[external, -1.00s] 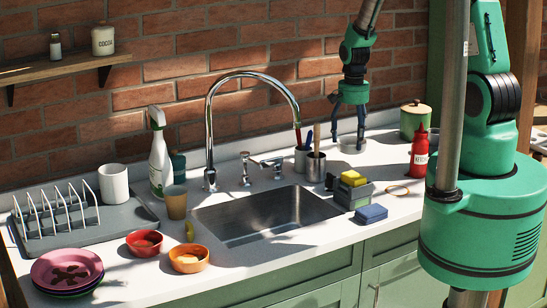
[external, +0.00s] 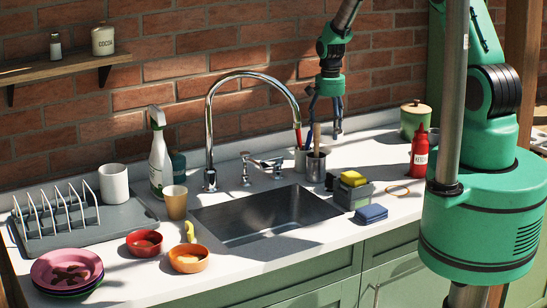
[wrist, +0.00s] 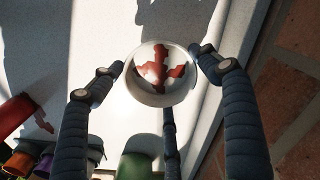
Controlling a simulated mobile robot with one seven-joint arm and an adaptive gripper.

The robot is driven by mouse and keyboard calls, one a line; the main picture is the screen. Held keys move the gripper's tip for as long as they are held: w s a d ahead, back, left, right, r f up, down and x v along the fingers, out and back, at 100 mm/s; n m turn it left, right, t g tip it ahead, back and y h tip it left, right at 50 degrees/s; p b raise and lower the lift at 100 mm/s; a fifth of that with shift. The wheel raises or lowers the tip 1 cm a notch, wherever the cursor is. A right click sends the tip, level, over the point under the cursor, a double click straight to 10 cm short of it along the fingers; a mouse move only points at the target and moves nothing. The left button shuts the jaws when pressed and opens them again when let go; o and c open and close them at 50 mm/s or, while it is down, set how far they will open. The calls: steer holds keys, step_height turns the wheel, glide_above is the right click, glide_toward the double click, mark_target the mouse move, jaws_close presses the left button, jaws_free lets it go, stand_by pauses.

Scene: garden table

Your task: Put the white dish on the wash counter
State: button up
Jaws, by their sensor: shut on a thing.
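The white dish (wrist: 134,92) shows in the wrist view as a small round bowl with dark red stains inside. My gripper (external: 325,121) is shut on it, with a fingertip against each side of the rim in the wrist view. In the external view my gripper hangs above the back of the counter (external: 285,258), right of the tap, over the area of the metal cup (external: 316,166). The dish is not clearly made out between the fingers there.
The sink (external: 262,215) and tall tap (external: 209,140) are left of my gripper. A caddy with sponges (external: 353,178), a ketchup bottle (external: 419,153) and a green canister (external: 414,121) stand to the right. Stained bowls (external: 188,259), plates (external: 67,270) and a dish rack (external: 55,215) are at left.

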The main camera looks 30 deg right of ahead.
steer(key=shift+w, duration=0.55)
steer(key=shift+f+p, duration=0.35)
steer(key=shift+f, duration=1.45)
steer(key=shift+f, duration=0.2)
steer(key=o, duration=1.2)
steer(key=shift+o, duration=0.2)
steer(key=shift+r, duration=0.25)
step_height(320, 180, up, 12)
steer(key=b, duration=0.1)
